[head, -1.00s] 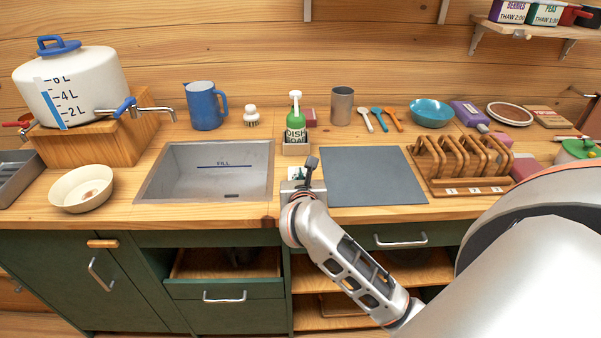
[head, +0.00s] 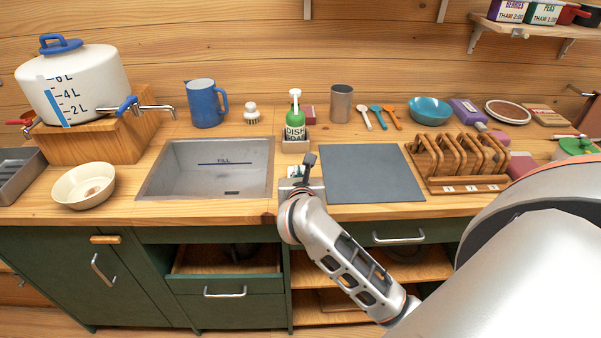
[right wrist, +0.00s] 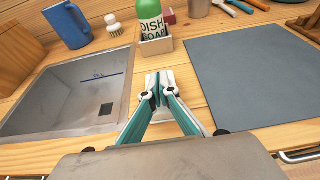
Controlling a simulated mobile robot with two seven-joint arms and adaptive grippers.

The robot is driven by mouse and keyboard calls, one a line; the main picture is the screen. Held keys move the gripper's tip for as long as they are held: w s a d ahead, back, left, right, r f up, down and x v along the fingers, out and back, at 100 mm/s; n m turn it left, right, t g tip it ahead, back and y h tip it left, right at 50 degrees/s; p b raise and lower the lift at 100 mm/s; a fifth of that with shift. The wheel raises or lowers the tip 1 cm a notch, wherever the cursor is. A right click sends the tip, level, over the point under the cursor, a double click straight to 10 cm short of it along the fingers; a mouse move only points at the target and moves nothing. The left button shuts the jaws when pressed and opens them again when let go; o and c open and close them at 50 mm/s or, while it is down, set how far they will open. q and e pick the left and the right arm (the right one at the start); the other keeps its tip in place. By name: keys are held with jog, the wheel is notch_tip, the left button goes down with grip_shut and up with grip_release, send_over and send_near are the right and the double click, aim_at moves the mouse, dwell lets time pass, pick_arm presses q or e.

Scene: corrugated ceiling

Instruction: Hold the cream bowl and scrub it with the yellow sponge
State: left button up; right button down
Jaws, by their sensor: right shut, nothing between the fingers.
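The cream bowl (head: 70,198) stands upright on the counter at the left, with a small brownish patch inside its bottom. I see no yellow sponge in either view. My right gripper (head: 300,174) is over the wooden strip between the sink and the grey mat, far to the right of the bowl. In the right wrist view its teal fingers (right wrist: 157,96) meet at the tips, shut and empty, over a small white item (right wrist: 160,78) in front of the soap holder. The fingers partly hide that item. My left gripper is not in view.
The sink (head: 205,170) lies between bowl and gripper. A green dish soap bottle (head: 295,118) stands behind the gripper. The grey mat (head: 370,174) is bare; a wooden rack (head: 465,187) stands to its right. A drawer (head: 225,285) below is partly open.

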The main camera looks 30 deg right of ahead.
jog(key=shift+a, duration=0.15)
jog(key=s+a+b, duration=0.1)
jog(key=s+a, duration=0.5)
jog(key=s, duration=0.4)
jog(key=shift+s, duration=0.25)
jog(key=shift+d+r, duration=0.1)
